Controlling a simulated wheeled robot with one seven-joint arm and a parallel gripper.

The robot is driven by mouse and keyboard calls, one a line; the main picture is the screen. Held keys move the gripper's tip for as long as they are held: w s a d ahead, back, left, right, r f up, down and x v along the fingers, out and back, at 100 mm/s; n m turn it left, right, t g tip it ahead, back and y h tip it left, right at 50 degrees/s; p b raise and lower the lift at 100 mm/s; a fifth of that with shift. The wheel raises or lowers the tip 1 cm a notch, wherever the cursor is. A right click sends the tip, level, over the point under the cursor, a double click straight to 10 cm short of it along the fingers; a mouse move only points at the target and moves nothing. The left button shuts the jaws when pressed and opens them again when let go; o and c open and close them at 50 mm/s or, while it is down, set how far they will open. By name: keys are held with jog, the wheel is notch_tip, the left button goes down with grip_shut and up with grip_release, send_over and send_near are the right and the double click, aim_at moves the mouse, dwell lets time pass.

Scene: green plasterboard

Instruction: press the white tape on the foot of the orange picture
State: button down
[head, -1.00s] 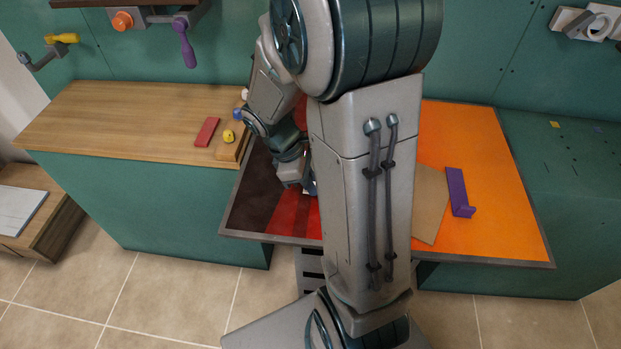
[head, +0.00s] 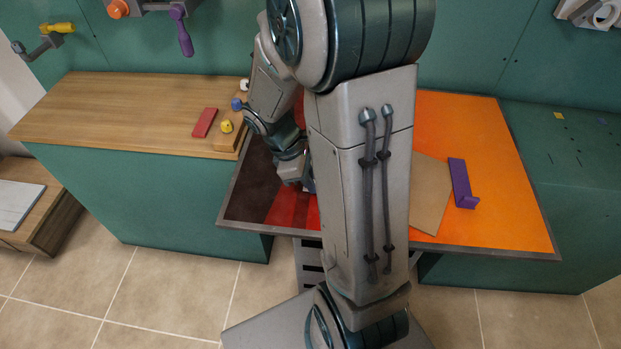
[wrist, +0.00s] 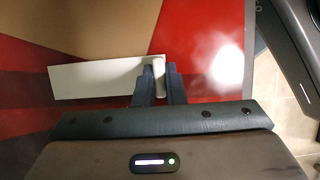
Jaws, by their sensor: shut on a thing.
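The orange picture (head: 495,190) lies flat as a large dark-edged panel, with red and dark brown areas at its left. In the wrist view, the white tape (wrist: 92,78) is a pale strip over the red (wrist: 215,25) and tan areas. Its right end reaches my gripper (wrist: 158,72), whose two dark fingers are shut on a raised white end piece. I cannot tell whether the strip touches the surface all along. In the head view my arm hides most of the tape and the fingers.
A tan sheet (head: 430,195) and a purple L-shaped piece (head: 461,183) lie on the orange area. A white ring-shaped item (head: 605,14) is on the back wall.

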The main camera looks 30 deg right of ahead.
jog(key=c, duration=1.4)
grip_release()
jog(key=shift+c, duration=0.2)
jog(key=p+v, duration=0.1)
jog(key=v, duration=1.3)
jog(key=shift+f, duration=0.1)
